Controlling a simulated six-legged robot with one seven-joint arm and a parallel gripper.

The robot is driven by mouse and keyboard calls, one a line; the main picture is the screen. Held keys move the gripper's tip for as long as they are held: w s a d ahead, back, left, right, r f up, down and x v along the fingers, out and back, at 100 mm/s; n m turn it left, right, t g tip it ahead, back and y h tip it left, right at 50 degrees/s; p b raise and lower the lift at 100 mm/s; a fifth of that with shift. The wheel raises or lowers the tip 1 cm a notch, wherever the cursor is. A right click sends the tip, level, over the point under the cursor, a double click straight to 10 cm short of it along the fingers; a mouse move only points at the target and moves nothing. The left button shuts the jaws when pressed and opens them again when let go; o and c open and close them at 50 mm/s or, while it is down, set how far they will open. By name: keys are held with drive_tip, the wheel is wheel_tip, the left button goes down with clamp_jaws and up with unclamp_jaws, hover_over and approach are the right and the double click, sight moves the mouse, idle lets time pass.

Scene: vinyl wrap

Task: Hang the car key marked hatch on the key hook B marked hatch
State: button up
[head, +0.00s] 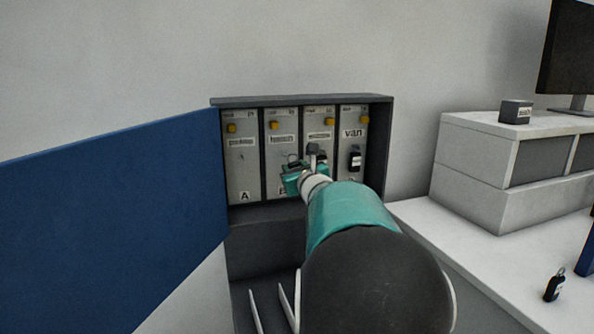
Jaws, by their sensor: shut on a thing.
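My gripper (303,166) is in front of the open key cabinet, at the lower part of the second and third panels. It is shut on a small dark thing, taken to be the car key, mostly hidden by the gripper; its marking cannot be read. The second panel (282,125), behind and left of the gripper, has a label that seems to read "hatch" and a yellow tag. Its letter, seemingly B, is partly covered by my teal gripper body. Its hook is too small or hidden to make out. I cannot tell whether the key touches it.
The cabinet (302,101) has several panels. A black key (355,161) hangs on the right panel, labelled "van". The blue door (120,235) stands open at left. Another black key (554,285) lies on the white counter (480,262). A drawer unit (467,186) stands at right.

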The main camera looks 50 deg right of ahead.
sight(284, 161)
drive_tip(key=shift+f+x, duration=0.2)
drive_tip(key=shift+x, duration=3)
drive_tip(key=shift+w+d+f, duration=0.15)
drive_tip(key=shift+w+f, duration=0.1)
drive_tip(key=shift+w, duration=0.2)
drive_tip(key=shift+w+f, duration=0.1)
